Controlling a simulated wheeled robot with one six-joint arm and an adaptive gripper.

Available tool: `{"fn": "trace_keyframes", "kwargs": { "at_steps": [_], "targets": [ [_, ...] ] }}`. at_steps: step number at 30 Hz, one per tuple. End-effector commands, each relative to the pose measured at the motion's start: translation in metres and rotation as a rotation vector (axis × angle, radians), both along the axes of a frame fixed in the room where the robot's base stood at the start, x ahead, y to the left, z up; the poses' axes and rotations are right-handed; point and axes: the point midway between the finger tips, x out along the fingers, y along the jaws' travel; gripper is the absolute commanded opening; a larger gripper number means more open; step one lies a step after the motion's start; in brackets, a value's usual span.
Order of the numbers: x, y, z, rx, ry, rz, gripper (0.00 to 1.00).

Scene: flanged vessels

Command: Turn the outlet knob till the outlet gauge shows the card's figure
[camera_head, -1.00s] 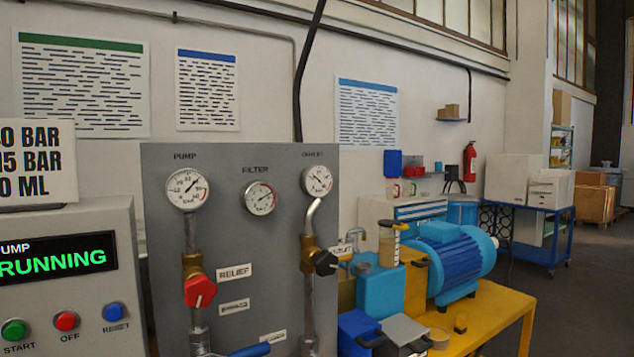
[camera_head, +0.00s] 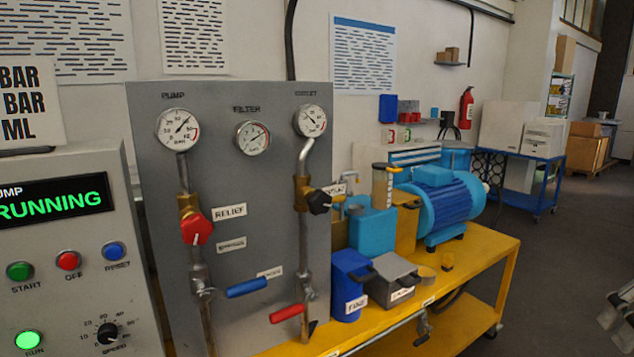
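The outlet gauge (camera_head: 310,121) is a round white dial at the upper right of the grey panel. Its needle points to the upper left; I cannot read its figure. The black outlet knob (camera_head: 319,202) sits on the brass valve below it, with a light pointer line. The card (camera_head: 30,103) at the left edge is cut off; only "BAR", "BAR" and "ML" show now. A grey metal part at the lower right edge seems to be my gripper (camera_head: 616,316), cut off by the frame. It is well away from the knob, and its opening cannot be made out.
The pump gauge (camera_head: 178,129), filter gauge (camera_head: 252,138) and red relief knob (camera_head: 196,228) share the panel. Blue (camera_head: 247,288) and red (camera_head: 287,314) lever handles stick out below. The control box (camera_head: 60,230) reads RUNNING. A yellow bench (camera_head: 470,275) carries a blue motor (camera_head: 440,205).

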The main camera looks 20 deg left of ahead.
Motion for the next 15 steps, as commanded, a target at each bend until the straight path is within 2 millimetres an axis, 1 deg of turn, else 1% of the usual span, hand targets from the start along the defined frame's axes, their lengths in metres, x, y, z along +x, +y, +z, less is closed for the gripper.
{"fn": "trace_keyframes", "kwargs": {
  "at_steps": [1,2,5,6,8,9,11,12,14,15],
  "targets": [
    [0.005,0.025,-0.015,-0.016,0.068,0.094,0.71],
    [0.011,0.041,-0.024,-0.02,0.088,0.145,0.71],
    [0.036,0.108,-0.053,-0.003,0.081,0.298,0.71],
    [0.045,0.14,-0.066,0.017,0.056,0.349,0.71],
    [0.057,0.191,-0.084,0.06,0.002,0.416,0.71],
    [0.064,0.228,-0.096,0.098,-0.044,0.453,0.71],
    [0.071,0.282,-0.11,0.17,-0.128,0.495,0.71],
    [0.074,0.314,-0.116,0.224,-0.186,0.511,0.71],
    [0.08,0.358,-0.119,0.311,-0.281,0.521,0.71],
    [0.084,0.384,-0.117,0.374,-0.348,0.518,0.71]
  ]
}}
